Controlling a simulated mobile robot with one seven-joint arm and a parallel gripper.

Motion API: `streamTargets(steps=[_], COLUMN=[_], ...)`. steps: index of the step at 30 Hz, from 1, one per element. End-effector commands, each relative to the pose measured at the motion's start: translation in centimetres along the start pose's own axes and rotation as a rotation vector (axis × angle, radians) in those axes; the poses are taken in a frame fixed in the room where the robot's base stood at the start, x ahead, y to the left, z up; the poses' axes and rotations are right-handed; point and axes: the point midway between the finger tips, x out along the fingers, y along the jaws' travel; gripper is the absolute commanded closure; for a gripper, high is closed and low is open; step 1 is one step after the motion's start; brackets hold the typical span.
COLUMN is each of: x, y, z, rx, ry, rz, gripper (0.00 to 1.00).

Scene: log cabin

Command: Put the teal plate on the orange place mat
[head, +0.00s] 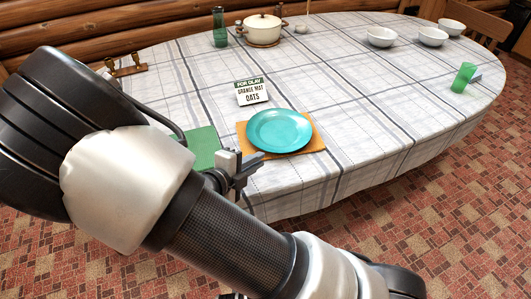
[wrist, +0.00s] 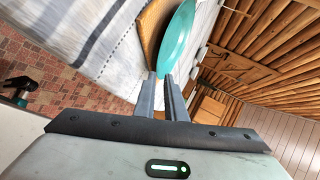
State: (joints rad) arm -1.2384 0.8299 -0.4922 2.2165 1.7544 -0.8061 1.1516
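The teal plate (head: 279,130) lies on the orange place mat (head: 312,145) near the table's front edge. The mat shows along its left, front and right sides. My gripper (head: 246,165) is just off the plate's near-left rim, low over the table edge. In the wrist view, the two fingers (wrist: 160,78) stand apart with a narrow gap, and the plate (wrist: 179,35) shows edge-on just beyond the tips. The mat (wrist: 148,28) is beside it there. I see nothing held between the fingers; whether a tip touches the rim is unclear.
A small sign (head: 251,92) stands behind the plate. A green mat (head: 201,146) lies to the left, partly hidden by my arm. The cloth right of the plate is clear.

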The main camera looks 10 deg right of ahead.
Motion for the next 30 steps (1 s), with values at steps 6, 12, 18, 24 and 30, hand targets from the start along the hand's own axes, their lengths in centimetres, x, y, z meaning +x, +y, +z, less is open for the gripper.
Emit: streamTargets(steps=[6, 12, 18, 24, 30], x=[-1.9, -1.8, -3.6, -9.6, -14.6], y=[0.0, -0.5, -4.8, -13.1, -17.5], z=[0.0, 1.2, 5.7, 4.0, -6.2], rx=[0.0, -0.027, -0.197, -0.528, -1.046], ry=[0.0, -0.067, -0.459, -0.922, -1.113], rz=[0.0, 0.079, 0.299, 0.235, -0.002], gripper=[0.89, 0.89, 0.89, 0.89, 0.89])
